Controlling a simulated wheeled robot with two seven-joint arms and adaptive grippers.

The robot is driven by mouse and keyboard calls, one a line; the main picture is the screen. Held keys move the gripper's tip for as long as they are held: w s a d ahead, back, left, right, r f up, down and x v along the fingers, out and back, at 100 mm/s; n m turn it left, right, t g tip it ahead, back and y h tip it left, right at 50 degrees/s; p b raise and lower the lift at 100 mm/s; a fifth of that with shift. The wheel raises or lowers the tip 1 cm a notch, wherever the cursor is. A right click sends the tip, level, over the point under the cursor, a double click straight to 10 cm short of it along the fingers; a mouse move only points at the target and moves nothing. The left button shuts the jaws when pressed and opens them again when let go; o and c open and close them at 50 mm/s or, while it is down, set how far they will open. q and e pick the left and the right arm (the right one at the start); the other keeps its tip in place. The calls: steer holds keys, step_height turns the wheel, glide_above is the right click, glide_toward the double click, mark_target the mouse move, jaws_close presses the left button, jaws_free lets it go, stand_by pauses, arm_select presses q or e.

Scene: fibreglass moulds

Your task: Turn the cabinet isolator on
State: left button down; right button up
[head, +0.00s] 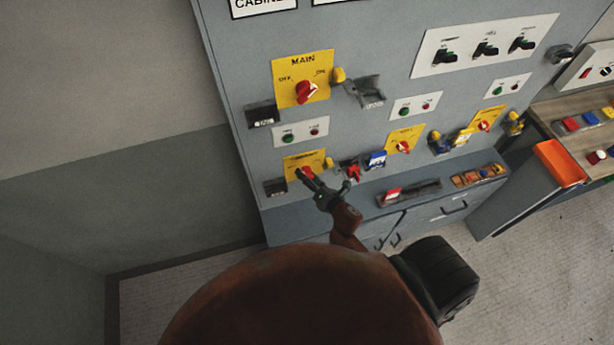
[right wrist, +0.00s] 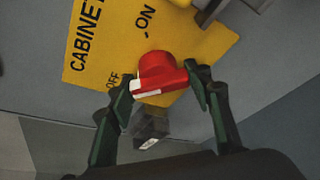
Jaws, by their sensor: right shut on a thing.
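The cabinet isolator is a red rotary knob (right wrist: 165,74) on a yellow plate (right wrist: 92,62) lettered CABINET, with OFF and ON marks. In the right wrist view the knob's white-marked end lies on the OFF side, away from ON. In the head view the yellow plate (head: 292,161) is low on the left of the grey panel, and the knob (head: 306,173) is partly hidden by my gripper. My right gripper (head: 318,186) is shut on the knob, with one finger at each end of its bar in the right wrist view (right wrist: 162,90). My left gripper is not in view.
Above is the MAIN isolator (head: 304,91) on a yellow plate. A small box with green and red buttons (head: 301,132) sits between them. A red padlock-like item (head: 353,171) and a blue tag (head: 377,160) are close on the right. An orange bin (head: 560,163) stands farther right.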

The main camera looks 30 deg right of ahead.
steer(key=shift+c, duration=0.4)
steer(key=m+b, duration=0.1)
steer(key=m+t+b, duration=0.1)
steer(key=b, duration=0.1)
steer(key=m+y+b, duration=0.1)
steer(key=shift+f+m, duration=0.25)
steer(key=shift+m, duration=0.05)
steer(key=m+t+b, duration=0.1)
steer(key=m+b, duration=0.1)
steer(key=m+t+y+b, duration=0.1)
steer(key=m+b, duration=0.2)
steer(key=shift+m+t, duration=0.3)
steer(key=shift+t, duration=0.1)
steer(key=m+t+b, duration=0.1)
steer(key=m+b, duration=0.1)
steer(key=m, duration=0.1)
steer(key=shift+m, duration=0.4)
steer(key=shift+r+m+t+h+b, duration=0.1)
steer(key=shift+m+t+h+b, duration=0.7)
steer(key=shift+m, duration=1.4)
steer(key=o, duration=1.2)
steer(key=shift+c, duration=0.2)
